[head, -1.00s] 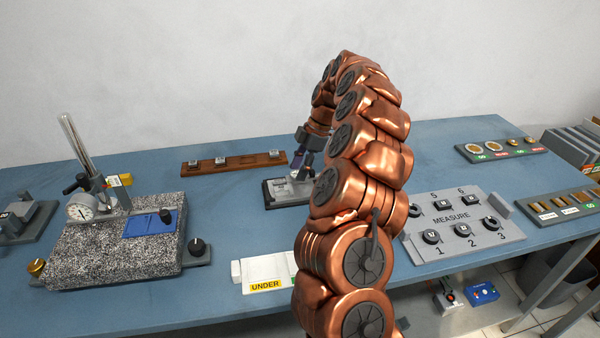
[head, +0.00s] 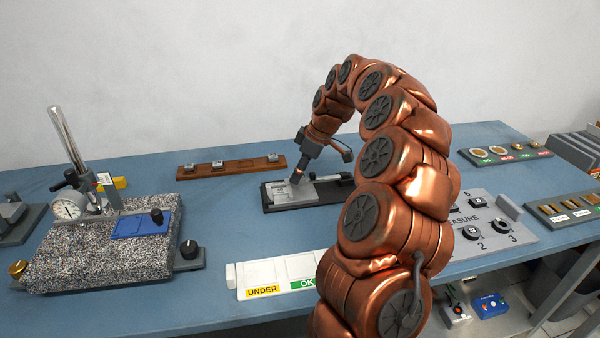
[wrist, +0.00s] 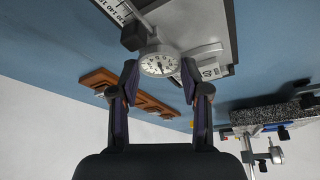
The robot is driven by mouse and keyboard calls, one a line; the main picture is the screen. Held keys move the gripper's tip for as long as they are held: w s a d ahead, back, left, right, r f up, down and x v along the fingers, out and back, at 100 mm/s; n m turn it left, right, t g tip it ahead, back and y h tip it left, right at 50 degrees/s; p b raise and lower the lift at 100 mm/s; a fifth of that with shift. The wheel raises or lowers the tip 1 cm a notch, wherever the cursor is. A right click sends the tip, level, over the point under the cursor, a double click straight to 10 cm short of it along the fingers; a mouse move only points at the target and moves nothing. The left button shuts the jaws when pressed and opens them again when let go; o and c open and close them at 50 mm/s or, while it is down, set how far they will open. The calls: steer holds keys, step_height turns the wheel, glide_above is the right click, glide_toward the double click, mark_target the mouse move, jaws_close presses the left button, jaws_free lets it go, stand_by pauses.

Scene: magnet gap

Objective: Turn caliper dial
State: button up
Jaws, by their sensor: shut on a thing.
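The caliper's round white dial (wrist: 158,65) with black marks and a needle shows in the wrist view. It sits between the fingertips of my gripper (wrist: 160,72), which is shut on it. In the head view my gripper (head: 298,180) reaches down to the caliper from above, and the dial is hidden or too small to make out there. The caliper lies on a grey plate in a dark holder (head: 272,206) on the blue bench. The grey plate and the caliper's beam (wrist: 125,12) also show in the wrist view.
A granite block (head: 95,250) with a dial stand is at the left. A wooden rack (head: 232,168) lies behind the caliper. A white UNDER/OK tray (head: 262,278) is in front. A MEASURE panel (head: 510,225) is at the right, partly behind my arm.

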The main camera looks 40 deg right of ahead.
stand_by(0.3)
steer(key=o, duration=1.2)
steer(key=shift+c, duration=0.2)
steer(key=v, duration=1.2)
steer(key=shift+w+a, duration=0.1)
stand_by(0.4)
